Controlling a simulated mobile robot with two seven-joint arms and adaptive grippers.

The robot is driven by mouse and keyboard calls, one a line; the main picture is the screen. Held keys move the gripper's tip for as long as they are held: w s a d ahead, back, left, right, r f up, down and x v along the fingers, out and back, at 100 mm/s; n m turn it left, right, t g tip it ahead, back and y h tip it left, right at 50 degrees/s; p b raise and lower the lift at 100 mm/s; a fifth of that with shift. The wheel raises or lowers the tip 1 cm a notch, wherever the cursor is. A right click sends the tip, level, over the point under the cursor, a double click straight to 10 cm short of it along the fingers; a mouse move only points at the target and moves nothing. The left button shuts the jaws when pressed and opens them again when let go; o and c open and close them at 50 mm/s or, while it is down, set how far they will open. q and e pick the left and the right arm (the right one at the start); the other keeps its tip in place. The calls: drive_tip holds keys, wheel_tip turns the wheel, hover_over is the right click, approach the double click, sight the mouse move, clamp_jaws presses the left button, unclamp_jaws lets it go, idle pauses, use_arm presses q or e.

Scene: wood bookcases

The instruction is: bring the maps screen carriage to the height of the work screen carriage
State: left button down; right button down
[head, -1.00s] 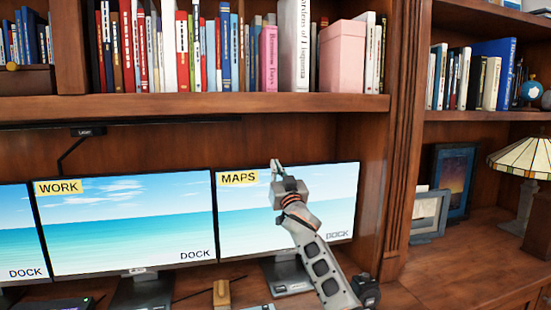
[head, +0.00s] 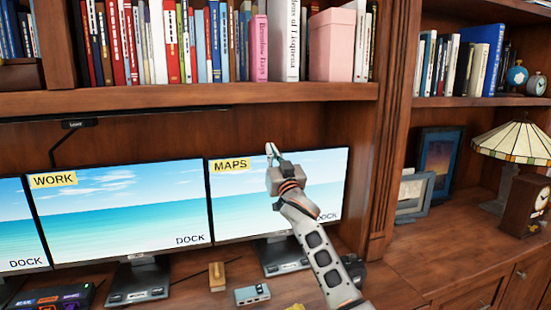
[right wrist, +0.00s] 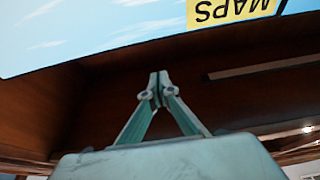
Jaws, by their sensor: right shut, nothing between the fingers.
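The maps screen (head: 240,205), with a yellow MAPS label at its top left, stands to the right of the work screen (head: 120,215). Where they meet, their top and bottom edges look nearly level; I cannot tell the exact carriage heights. My right gripper (head: 271,149) is shut and empty, pointing up at the maps screen's top edge, and its arm covers part of that screen. In the right wrist view the shut fingertips (right wrist: 157,87) show below the upside-down MAPS label (right wrist: 232,10), apart from the screen in the picture. My left gripper is out of view.
A book-filled shelf (head: 200,96) runs above the screens. A wooden upright (head: 388,150) stands to the right of my arm. A small grey box (head: 252,294) and a wooden block (head: 217,276) lie on the desk. Picture frames and a lamp (head: 512,145) stand further right.

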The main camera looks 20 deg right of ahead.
drive_tip(key=s+d+f+n+g+h, duration=0.15)
drive_tip(key=s+f+g, duration=0.25)
drive_tip(key=s+f, duration=0.9)
drive_tip(key=s+d+f+n+g+h, duration=0.15)
drive_tip(key=s+f+g, duration=0.25)
drive_tip(key=s+f, duration=0.95)
drive_tip(key=s+d+f+n+g, duration=0.1)
drive_tip(key=s+f+n+g, duration=0.1)
drive_tip(key=s+f, duration=0.5)
drive_tip(key=s+d+f+n+g, duration=0.1)
drive_tip(key=s+f+g, duration=0.25)
drive_tip(key=s, duration=0.65)
drive_tip(key=s+d+f+n+g, duration=0.1)
drive_tip(key=s+f+n+g, duration=0.1)
drive_tip(key=s+f, duration=0.55)
drive_tip(key=a+f+m+t+y, duration=0.1)
drive_tip(key=a+f+t+y, duration=0.1)
drive_tip(key=a+f, duration=0.3)
drive_tip(key=a+f+m+t+y, duration=0.2)
drive_tip(key=a+f+y, duration=0.3)
drive_tip(key=a, duration=0.6)
drive_tip(key=shift+w+f, duration=0.35)
drive_tip(key=shift+f, duration=0.45)
drive_tip(key=shift+a, duration=0.1)
